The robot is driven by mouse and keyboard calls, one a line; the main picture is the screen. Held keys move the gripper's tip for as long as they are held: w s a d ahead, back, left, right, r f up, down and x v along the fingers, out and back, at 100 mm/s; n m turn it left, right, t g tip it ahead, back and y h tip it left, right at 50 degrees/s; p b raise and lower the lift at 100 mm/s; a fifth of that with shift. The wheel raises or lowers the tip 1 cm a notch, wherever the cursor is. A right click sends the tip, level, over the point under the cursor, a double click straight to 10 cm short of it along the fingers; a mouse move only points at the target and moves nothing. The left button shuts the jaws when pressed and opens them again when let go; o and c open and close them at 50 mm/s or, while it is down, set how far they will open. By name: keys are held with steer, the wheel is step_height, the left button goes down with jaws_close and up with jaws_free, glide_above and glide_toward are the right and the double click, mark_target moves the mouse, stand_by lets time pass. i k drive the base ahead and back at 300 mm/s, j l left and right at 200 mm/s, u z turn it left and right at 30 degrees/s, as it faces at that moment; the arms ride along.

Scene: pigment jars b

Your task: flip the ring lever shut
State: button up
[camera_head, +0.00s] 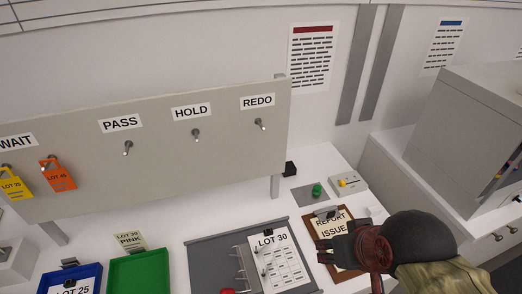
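A grey ring binder (207,262) lies open on the white counter at the bottom centre. Its metal rings (241,262) stand up along the left side of a printed sheet (283,267) headed LOT 30. A small red piece (228,291) shows at the lower end of the rings, cut by the picture's bottom edge; I cannot tell its position as a lever. My gripper (322,251) is right of the binder, over the REPORT ISSUE clipboard (343,217). Its two dark fingers point left with a small gap between them and nothing visible in it.
A grey board (230,143) with pegs stands behind the counter, with yellow (14,186) and orange (60,177) tags at left. Blue (92,272) and green (125,270) trays lie left of the binder. A green knob (317,189) and small box (347,184) sit behind the clipboard.

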mark_target(227, 289)
steer(key=j+u, duration=0.15)
steer(key=u, duration=0.3)
steer(key=j+u, duration=0.15)
steer(key=u, duration=0.3)
steer(key=k, duration=0.05)
